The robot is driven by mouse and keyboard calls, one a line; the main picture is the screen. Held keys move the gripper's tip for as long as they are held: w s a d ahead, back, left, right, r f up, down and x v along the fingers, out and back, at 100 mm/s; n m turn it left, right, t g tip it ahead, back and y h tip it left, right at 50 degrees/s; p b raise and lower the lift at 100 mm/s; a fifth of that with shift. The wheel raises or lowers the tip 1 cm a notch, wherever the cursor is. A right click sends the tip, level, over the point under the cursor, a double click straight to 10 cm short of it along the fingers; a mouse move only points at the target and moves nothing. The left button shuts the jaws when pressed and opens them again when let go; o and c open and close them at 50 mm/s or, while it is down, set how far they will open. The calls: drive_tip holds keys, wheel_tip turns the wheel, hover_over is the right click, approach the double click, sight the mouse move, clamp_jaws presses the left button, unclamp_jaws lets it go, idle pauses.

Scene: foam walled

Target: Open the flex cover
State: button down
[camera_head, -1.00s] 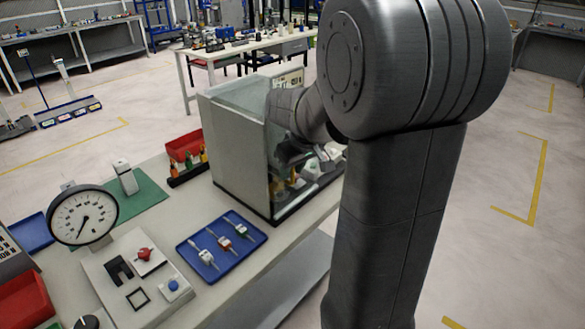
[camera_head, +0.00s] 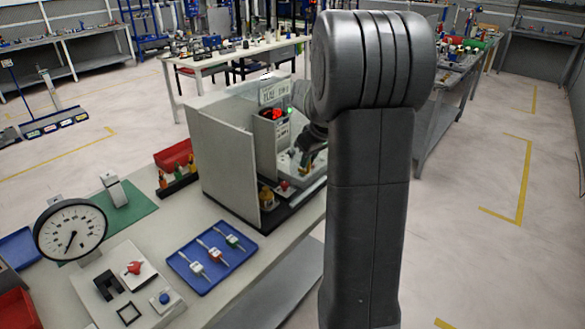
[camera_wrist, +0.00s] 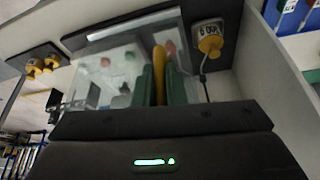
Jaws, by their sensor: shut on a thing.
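My gripper (camera_wrist: 160,80) shows in the wrist view with two green fingers closed on an upright orange handle (camera_wrist: 159,60). Behind the handle is a pale, see-through panel (camera_wrist: 115,60), which looks like the flex cover; blurred white, red and green shapes show through it. How far the cover stands open I cannot tell. In the head view my gripper (camera_head: 306,158) reaches into the open side of a grey-white walled enclosure (camera_head: 228,158), low over its pale work surface. The fingertips are small and partly hidden there by my dark wrist.
Yellow knob-like parts (camera_wrist: 210,43) stand beside the panel, one with a cable, near the enclosure wall. A blue tray (camera_head: 205,285), dial gauge (camera_head: 70,230) and red bin (camera_head: 175,157) share the bench.

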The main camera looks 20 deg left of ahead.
drive_tip(key=w+d, duration=0.2)
drive_tip(key=w, duration=0.4)
drive_tip(key=shift+w+p, duration=0.4)
drive_tip(key=shift+p, duration=0.05)
drive_tip(key=c, duration=1.5)
unclamp_jaws()
drive_tip(key=shift+r, duration=0.1)
drive_tip(key=b+v, duration=0.1)
drive_tip(key=v, duration=1.2)
drive_tip(key=shift+s+d+r, duration=0.1)
drive_tip(key=shift+s+r, duration=0.05)
drive_tip(key=shift+r, duration=0.2)
drive_tip(key=shift+f, duration=0.1)
